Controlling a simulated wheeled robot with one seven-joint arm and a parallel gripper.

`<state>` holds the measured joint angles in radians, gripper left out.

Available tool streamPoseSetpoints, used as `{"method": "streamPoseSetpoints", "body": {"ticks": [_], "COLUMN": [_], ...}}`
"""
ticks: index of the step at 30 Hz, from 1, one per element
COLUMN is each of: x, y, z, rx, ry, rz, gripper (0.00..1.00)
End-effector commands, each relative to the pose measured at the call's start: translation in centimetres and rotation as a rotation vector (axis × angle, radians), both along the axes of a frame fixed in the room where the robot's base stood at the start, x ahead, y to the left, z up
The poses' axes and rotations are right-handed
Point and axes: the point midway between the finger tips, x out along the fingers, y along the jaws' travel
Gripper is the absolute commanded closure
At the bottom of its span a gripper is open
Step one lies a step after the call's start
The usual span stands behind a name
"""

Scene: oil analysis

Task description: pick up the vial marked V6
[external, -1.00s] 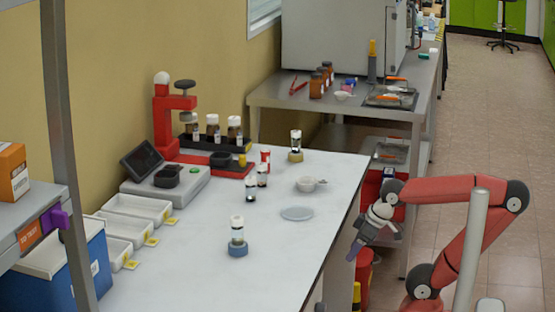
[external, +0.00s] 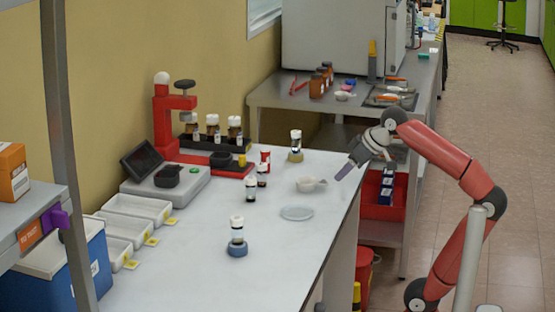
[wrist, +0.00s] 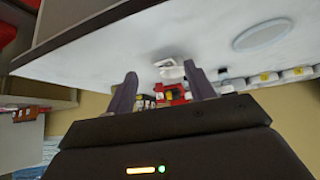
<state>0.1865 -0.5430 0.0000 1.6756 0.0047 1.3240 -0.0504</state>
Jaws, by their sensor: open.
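Several small vials with white caps stand on the white table (external: 190,262). One vial (external: 237,229) is in a blue ring holder at the front. One vial (external: 295,140) is in a tan holder at the back. Two more vials, a nearer one (external: 250,190) and a farther one (external: 262,175), stand near the middle. Several larger vials (external: 213,127) stand in a dark rack. The labels are too small to read, so I cannot tell which is V6. My gripper (external: 345,170) is open and empty at the table's right edge; its two fingers (wrist: 164,95) show apart in the wrist view.
A white dish with a handle (external: 308,184) and a flat round lid (external: 297,213) lie left of my gripper. A red press (external: 165,120), a scale (external: 168,186) and white trays (external: 138,208) line the wall side. The front right tabletop is clear.

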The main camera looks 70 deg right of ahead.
Motion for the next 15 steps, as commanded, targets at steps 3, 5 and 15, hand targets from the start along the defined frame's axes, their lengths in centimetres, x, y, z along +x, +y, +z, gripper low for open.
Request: {"method": "streamPoseSetpoints", "body": {"ticks": [3, 5, 15], "x": [5.7, 8.5, 19.0], "y": [0.3, 0.6, 1.1], "z": [2.8, 3.8, 5.0], "rx": [0.003, 0.005, 0.023], "ry": [0.045, 0.063, 0.113], "rz": [0.084, 0.132, 0.322], "gripper": [0.46, 0.46, 0.46]}}
